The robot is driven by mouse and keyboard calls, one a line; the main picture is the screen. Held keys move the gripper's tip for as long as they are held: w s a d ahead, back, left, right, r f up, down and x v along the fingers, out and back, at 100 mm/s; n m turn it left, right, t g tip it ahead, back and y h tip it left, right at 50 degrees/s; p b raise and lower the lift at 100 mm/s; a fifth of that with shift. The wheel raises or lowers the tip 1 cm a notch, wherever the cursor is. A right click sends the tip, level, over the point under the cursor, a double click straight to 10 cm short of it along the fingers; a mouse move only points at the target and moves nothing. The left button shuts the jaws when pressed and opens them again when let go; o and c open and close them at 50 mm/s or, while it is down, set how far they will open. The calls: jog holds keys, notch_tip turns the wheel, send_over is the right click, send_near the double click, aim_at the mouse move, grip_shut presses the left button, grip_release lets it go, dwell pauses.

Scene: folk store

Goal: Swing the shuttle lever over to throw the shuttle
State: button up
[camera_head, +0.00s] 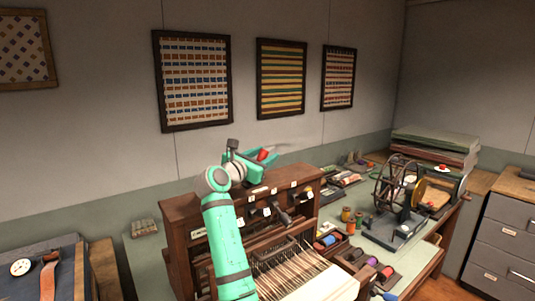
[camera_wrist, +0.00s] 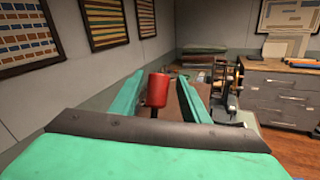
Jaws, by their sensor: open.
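The shuttle lever shows as a red knob (camera_wrist: 157,90) on a short dark stem in the wrist view. In the head view a bit of red (camera_head: 262,155) shows at my gripper, above the top of the wooden loom (camera_head: 180,215). My gripper (camera_head: 268,153) is open. In the wrist view its two teal fingers (camera_wrist: 160,80) stand on either side of the knob, which sits nearer the left finger. A clear gap shows on the right; contact on the left cannot be told. The lever's base is hidden, and I cannot pick out the shuttle.
Dark handles (camera_head: 280,212) stick out of the loom's front, above the warp threads (camera_head: 285,268). Right of it are thread spools (camera_head: 346,214) and a spinning wheel (camera_head: 396,185) on the green bench. The wall with framed textiles (camera_head: 192,80) is close behind. Drawers (camera_head: 502,235) stand far right.

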jog(key=shift+x, duration=1.5)
jog(key=shift+w+a, duration=0.1)
jog(key=shift+a, duration=0.05)
jog(key=shift+c, duration=0.7)
